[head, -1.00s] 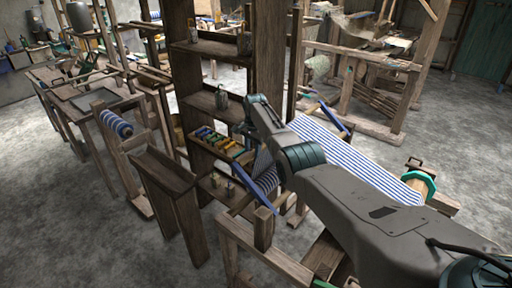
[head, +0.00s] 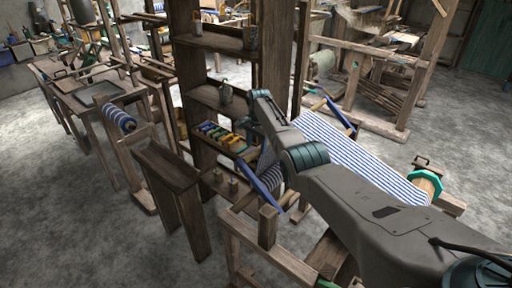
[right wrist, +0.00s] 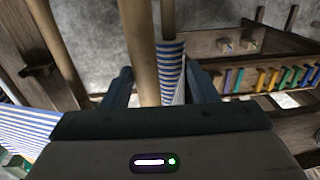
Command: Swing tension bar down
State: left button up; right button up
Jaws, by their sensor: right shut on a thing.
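The loom (head: 270,245) stands at lower right in the head view, with blue-and-white striped cloth (head: 350,148) stretched across it. My right gripper (head: 248,135) is at the cloth's near-left end, beside the shelf post. Its fingertips are largely hidden there by my arm. In the right wrist view my right gripper (right wrist: 162,85) has its fingers around a round wooden bar (right wrist: 140,45), seemingly the tension bar, and striped cloth (right wrist: 171,72) hangs close beside it. A blue slat (head: 262,193) slants below the gripper. My left gripper is out of view.
A dark wooden shelf (head: 215,98) stands just left of my right gripper, with a row of coloured pieces (head: 222,135) on it. A striped roll (head: 120,118) and benches stand at left. Another wooden frame (head: 400,80) stands behind. Grey floor (head: 70,220) is clear at lower left.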

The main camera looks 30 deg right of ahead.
notch_tip(320, 180, up, 10)
jog(key=b, duration=0.2)
jog(key=shift+s+f+b, duration=0.25)
jog(key=shift+b, duration=0.1)
jog(key=shift+a, duration=0.1)
